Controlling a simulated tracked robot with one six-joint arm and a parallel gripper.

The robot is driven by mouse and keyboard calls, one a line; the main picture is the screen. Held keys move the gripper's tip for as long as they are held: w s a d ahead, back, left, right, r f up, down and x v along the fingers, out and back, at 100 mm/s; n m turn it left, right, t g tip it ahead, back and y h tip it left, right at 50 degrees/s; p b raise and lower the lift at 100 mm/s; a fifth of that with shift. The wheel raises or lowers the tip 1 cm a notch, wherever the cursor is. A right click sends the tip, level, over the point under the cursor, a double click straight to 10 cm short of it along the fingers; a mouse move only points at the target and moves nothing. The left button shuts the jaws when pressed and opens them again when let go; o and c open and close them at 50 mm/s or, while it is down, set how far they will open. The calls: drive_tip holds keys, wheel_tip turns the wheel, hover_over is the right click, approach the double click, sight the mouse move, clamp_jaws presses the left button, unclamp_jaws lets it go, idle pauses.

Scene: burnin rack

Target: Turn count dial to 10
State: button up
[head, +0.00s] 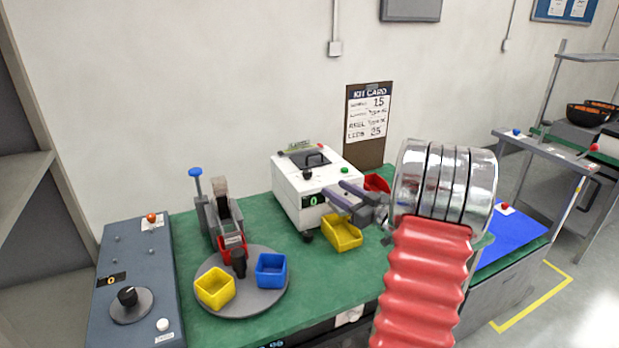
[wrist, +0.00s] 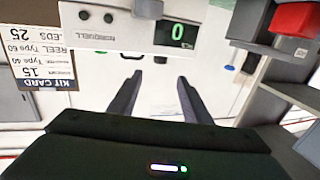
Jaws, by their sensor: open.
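A white box-shaped machine (head: 318,178) stands at the back of the green bench. Its front has a black knob (head: 308,174) and a small display (head: 313,200) with a green 0. The display also shows in the wrist view (wrist: 177,33), reading 0. A blue-grey console (head: 136,250) at the left has a black dial (head: 128,296) on a round plate and a display (head: 111,280) reading 0. Which dial is the count dial I cannot read. My gripper (head: 332,188) is open and empty, close to the white machine's front right; in the wrist view its fingers (wrist: 160,78) are apart.
A yellow bin (head: 342,233) stands below my gripper and a red bin (head: 377,183) behind it. A turntable (head: 246,303) carries yellow and blue bins beside a press-like fixture (head: 227,222). A kit card (head: 368,115) hangs behind the bench, reading 15 and 25.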

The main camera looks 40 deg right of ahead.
sight(311, 174)
drive_tip(key=w, duration=1.2)
drive_tip(key=shift+d, duration=0.15)
drive_tip(key=shift+c, duration=0.6)
